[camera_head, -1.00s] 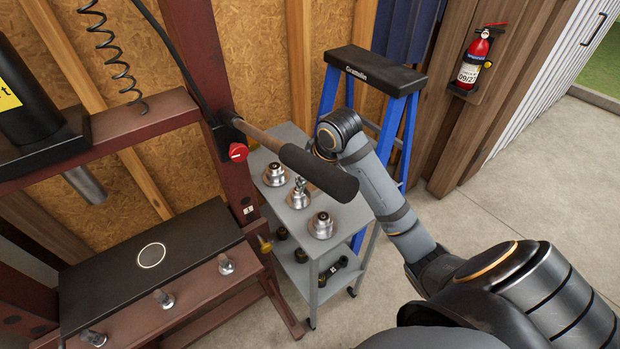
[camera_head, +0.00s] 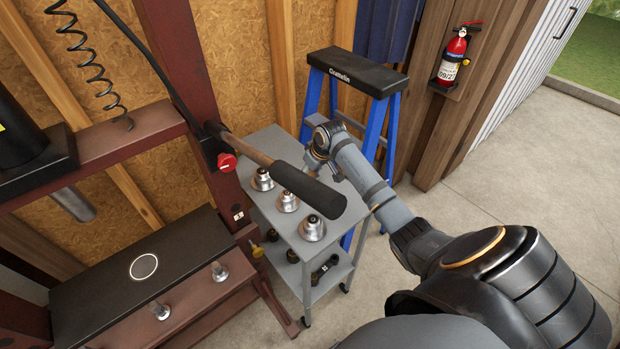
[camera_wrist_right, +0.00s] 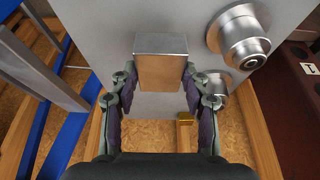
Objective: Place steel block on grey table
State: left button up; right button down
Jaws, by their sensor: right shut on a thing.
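The steel block (camera_wrist_right: 160,68) is between the fingers of my right gripper (camera_wrist_right: 162,88), which is shut on it. The block shows a shiny metal top and a brownish face. In the head view my right gripper (camera_head: 316,160) is over the far part of the grey table (camera_head: 345,226), a wheeled cart, partly hidden behind the press handle. The block cannot be made out there. In the wrist view the grey tabletop (camera_wrist_right: 110,35) lies behind the block; I cannot tell whether they touch. My left gripper is not in view.
Round metal parts (camera_head: 312,229) stand in a row on the tabletop; one (camera_wrist_right: 240,38) is close right of the block in the wrist view. The press handle (camera_head: 310,190) juts over the table. A blue ladder (camera_head: 372,85) stands behind. The red-brown press (camera_head: 180,60) is left.

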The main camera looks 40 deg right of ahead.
aim_at(312, 175)
jog(key=shift+w+d+f, duration=0.2)
jog(key=shift+f, duration=0.05)
notch_tip(312, 175, down, 2)
jog(key=shift+f+p, duration=0.2)
jog(key=shift+p, duration=0.5)
jog(key=shift+f, duration=0.25)
jog(key=shift+f, duration=0.1)
jog(key=c, duration=0.7)
grip_release()
jog(key=shift+s, duration=0.1)
jog(key=shift+o, duration=0.2)
jog(key=b+v, duration=0.1)
jog(key=v, duration=1.1)
